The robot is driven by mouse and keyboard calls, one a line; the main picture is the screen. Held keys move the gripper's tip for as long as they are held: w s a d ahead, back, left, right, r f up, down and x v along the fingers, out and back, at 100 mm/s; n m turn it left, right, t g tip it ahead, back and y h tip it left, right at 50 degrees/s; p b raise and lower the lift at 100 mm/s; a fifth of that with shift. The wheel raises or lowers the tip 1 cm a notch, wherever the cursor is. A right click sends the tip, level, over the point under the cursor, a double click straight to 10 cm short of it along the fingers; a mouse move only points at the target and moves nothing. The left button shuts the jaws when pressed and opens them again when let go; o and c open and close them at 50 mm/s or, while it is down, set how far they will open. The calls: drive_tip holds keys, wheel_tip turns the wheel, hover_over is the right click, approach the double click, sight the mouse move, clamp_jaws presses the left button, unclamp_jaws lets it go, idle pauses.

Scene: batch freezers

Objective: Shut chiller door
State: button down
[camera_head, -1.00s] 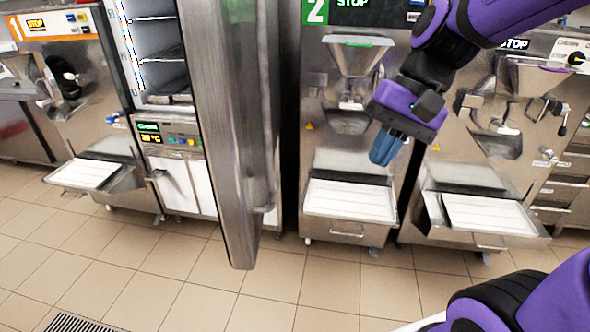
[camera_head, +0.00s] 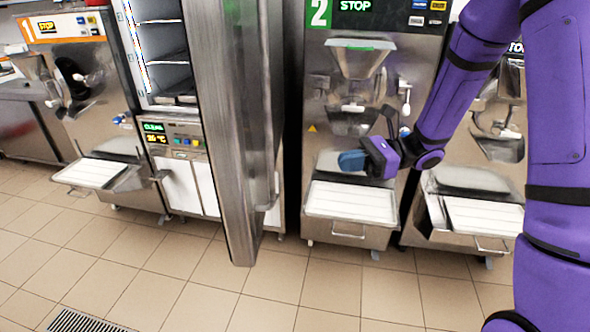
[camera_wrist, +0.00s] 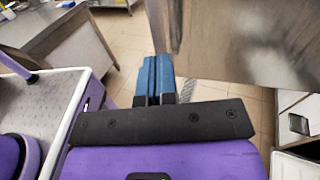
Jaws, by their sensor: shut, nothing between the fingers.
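The chiller door (camera_head: 232,110) is a tall steel panel standing open, seen nearly edge-on in the head view, with a long vertical handle on its right side. The chiller (camera_head: 165,60) behind it shows its lit interior with shelves on the left. My gripper (camera_head: 342,161) has blue fingers and is to the right of the door, apart from it in the head view. In the wrist view my gripper (camera_wrist: 152,62) is shut and empty, pointing ahead, with the lower part of a steel panel (camera_wrist: 235,40), likely the door, close ahead on the right.
Batch freezer 2 (camera_head: 365,100) stands behind my gripper, with a white-topped tray (camera_head: 350,202) low at its front. Another machine (camera_head: 495,150) is at the right, partly behind my arm. Machine 1 (camera_head: 75,80) is at the left. The tiled floor (camera_head: 180,280) in front is clear.

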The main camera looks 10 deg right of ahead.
drive_tip(key=a+f+m+t, duration=0.1)
drive_tip(key=a, duration=1.2)
drive_tip(key=shift+w+a+y, duration=0.15)
drive_tip(key=shift+w+y, duration=0.15)
drive_tip(key=shift+w, duration=0.15)
drive_tip(key=shift+a+f, duration=0.1)
